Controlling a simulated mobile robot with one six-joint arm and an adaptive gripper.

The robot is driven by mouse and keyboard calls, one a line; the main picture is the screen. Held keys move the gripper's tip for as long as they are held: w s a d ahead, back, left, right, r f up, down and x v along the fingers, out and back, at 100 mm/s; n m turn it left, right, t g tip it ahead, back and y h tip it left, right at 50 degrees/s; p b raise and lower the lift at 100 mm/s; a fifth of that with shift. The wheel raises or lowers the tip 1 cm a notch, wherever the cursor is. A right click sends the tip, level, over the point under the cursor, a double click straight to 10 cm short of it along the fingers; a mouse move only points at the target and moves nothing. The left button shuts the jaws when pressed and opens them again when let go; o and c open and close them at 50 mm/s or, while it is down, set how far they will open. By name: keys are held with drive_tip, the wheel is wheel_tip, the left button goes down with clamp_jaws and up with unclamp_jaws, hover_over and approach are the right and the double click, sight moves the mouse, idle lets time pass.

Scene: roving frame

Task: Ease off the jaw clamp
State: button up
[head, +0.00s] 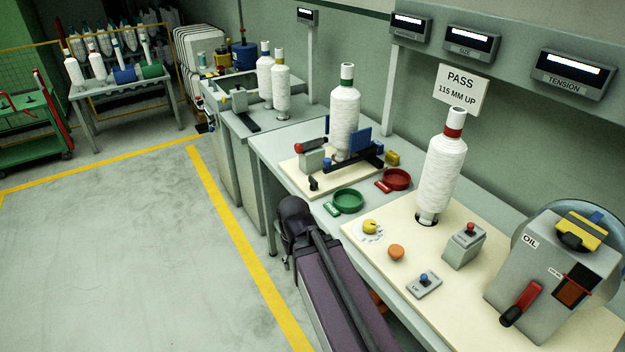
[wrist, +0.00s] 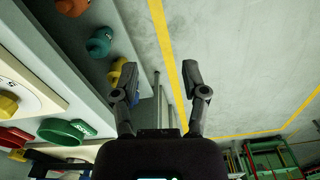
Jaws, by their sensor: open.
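What looks like the jaw clamp (head: 370,155) stands on a cream board on the bench in the head view. It has a dark bar and blue plates beside a white thread cone (head: 345,112) with a green top. A grey block with a red-tipped black handle (head: 312,152) is at its left. In the wrist view my gripper (wrist: 158,82) is open, with nothing between its fingers. It is off the bench's front side, over the floor, apart from the clamp. The gripper's fingers are not clear in the head view.
A green dish (head: 348,201) and a red dish (head: 397,180) lie in front of the clamp. The near board holds a red-topped cone (head: 445,165), a yellow dial (head: 370,227), an orange button (head: 397,251) and an oil unit (head: 550,275). The floor (head: 120,250) at left is clear.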

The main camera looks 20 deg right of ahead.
drive_tip(key=o, duration=0.3)
drive_tip(key=shift+w, duration=0.1)
drive_tip(key=shift+o, duration=1.1)
drive_tip(key=shift+w+d+r, duration=0.1)
drive_tip(key=shift+w, duration=0.1)
wheel_tip(320, 180, up, 13)
drive_tip(key=m+p, duration=1.3)
drive_tip(key=m, duration=0.3)
hover_over(313, 178)
drive_tip(key=shift+s+f, duration=0.1)
drive_tip(key=shift+f, duration=0.1)
wheel_tip(313, 178, down, 14)
drive_tip(key=b, duration=1.3)
drive_tip(key=shift+r+b, duration=0.2)
drive_tip(key=shift+b, duration=0.2)
